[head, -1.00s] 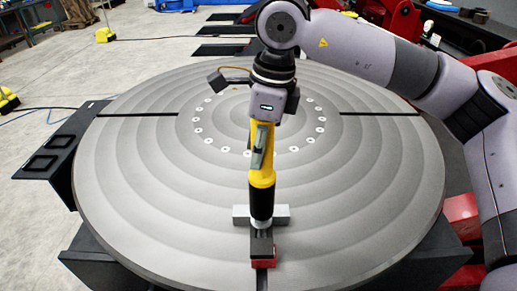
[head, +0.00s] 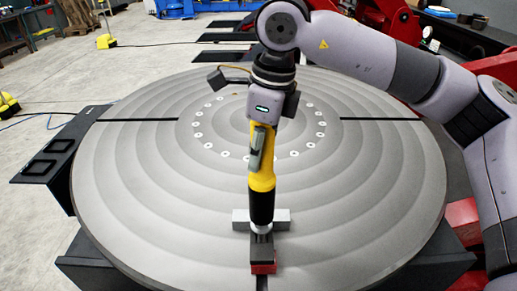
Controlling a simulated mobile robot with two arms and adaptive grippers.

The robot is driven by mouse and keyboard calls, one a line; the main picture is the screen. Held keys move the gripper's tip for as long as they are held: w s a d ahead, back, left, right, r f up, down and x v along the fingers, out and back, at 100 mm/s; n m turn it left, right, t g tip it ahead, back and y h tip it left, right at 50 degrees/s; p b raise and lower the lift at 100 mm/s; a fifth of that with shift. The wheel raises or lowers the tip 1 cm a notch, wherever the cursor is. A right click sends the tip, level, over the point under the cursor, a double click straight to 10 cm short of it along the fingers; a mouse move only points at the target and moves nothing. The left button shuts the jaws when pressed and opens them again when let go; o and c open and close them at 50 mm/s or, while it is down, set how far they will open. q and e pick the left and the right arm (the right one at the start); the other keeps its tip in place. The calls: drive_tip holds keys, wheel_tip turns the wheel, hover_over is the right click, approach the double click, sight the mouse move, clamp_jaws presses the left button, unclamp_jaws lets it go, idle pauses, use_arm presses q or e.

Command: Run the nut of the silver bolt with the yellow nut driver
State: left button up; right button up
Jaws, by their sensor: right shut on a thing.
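The yellow nut driver (head: 261,181) with its black lower body stands upright over the front part of the round table. My right gripper (head: 262,137) is shut on its upper part from above. The driver's lower end meets a small clamp with a dark top and red front (head: 263,255), in front of a grey block (head: 281,218). The silver bolt and its nut cannot be made out; the driver's lower end hides that spot. My left gripper is not in view.
The large grey round table (head: 385,190) has ring grooves, a ring of pale holes and dark slots. Its left and right areas are clear. A dark bracket (head: 50,155) juts out at the left edge. Red machine parts (head: 462,215) stand at the right, beside my arm.

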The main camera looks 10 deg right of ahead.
sight(259, 172)
drive_tip(key=shift+w, duration=0.15)
idle(0.5)
drive_tip(key=shift+f+b, duration=1.7)
drive_tip(key=shift+f, duration=0.05)
drive_tip(key=shift+f+b, duration=0.3)
drive_tip(key=shift+b, duration=0.05)
drive_tip(key=shift+f+b, duration=0.45)
drive_tip(key=shift+b, duration=0.05)
idle(0.3)
drive_tip(key=shift+s+f, duration=0.15)
drive_tip(key=shift+s, duration=0.05)
idle(0.8)
